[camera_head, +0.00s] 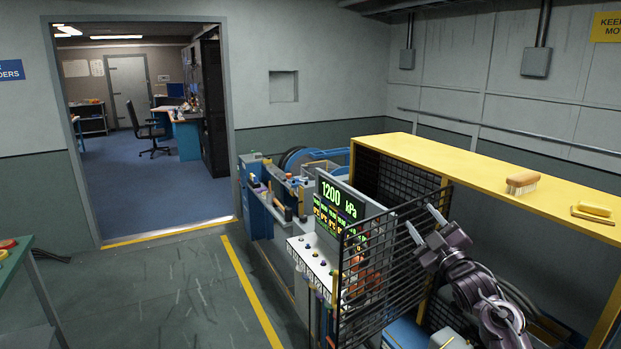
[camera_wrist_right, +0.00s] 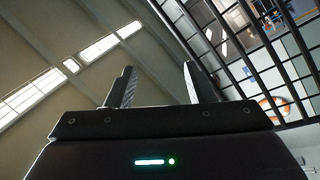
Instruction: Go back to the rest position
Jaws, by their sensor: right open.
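My right gripper (camera_head: 425,224) is raised in front of the black mesh guard, right of the console, in the head view. Its two fingers stand apart with nothing between them. In the right wrist view the same gripper (camera_wrist_right: 158,85) points up, fingers apart and empty, with the ceiling behind. The winch console (camera_head: 305,255) stands at the middle, with a green display (camera_head: 340,205) reading 1200 kPa. Whether the gripper touches the mesh (camera_head: 375,262) cannot be told. My left gripper is not in view.
A yellow-topped shelf (camera_head: 470,172) carries a brush (camera_head: 522,183) and a yellow item (camera_head: 594,209) above my right arm. A green table (camera_head: 22,262) with a red button stands at the left edge. The floor (camera_head: 160,295) between is clear, up to an open doorway.

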